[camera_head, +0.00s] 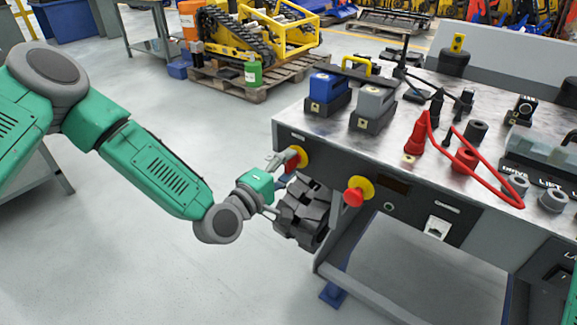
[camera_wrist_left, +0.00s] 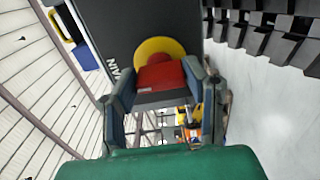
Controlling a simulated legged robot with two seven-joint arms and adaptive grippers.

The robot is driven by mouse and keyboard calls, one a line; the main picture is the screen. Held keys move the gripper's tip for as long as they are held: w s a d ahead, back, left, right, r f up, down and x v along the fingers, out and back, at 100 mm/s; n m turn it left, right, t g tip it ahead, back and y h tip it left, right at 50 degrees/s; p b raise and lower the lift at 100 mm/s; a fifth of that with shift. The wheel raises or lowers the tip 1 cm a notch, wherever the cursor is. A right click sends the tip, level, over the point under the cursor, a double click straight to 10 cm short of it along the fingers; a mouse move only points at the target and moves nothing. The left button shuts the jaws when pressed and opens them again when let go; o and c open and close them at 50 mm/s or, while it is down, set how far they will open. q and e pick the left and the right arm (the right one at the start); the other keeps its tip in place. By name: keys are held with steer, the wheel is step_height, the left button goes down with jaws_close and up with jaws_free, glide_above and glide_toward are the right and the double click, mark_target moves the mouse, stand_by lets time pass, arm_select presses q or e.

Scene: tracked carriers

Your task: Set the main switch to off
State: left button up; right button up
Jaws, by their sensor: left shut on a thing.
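The main switch (camera_head: 303,154) is a red handle on a round yellow plate at the left end of the bench's dark front panel. In the left wrist view its red handle (camera_wrist_left: 160,76) sits in front of the yellow disc, beside partly hidden white lettering. My left gripper (camera_head: 287,163) reaches it from the left, and in the wrist view the fingers (camera_wrist_left: 161,90) stand on both sides of the red handle, shut on it. The handle's exact angle is hard to tell. My right gripper is in neither view.
A red mushroom button (camera_head: 354,196) on a yellow plate is to the right on the same panel. Blue (camera_head: 327,88) and grey (camera_head: 374,103) blocks and a red cable (camera_head: 485,185) are on the bench top.

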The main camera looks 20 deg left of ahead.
arm_select(q)
steer(key=shift+a+f, duration=0.15)
steer(key=shift+a, duration=0.05)
steer(key=o, duration=1.1)
steer(key=shift+o, duration=0.2)
steer(key=shift+a, duration=0.1)
steer(key=shift+s, duration=0.45)
steer(key=v, duration=1.1)
steer(key=shift+a, duration=0.15)
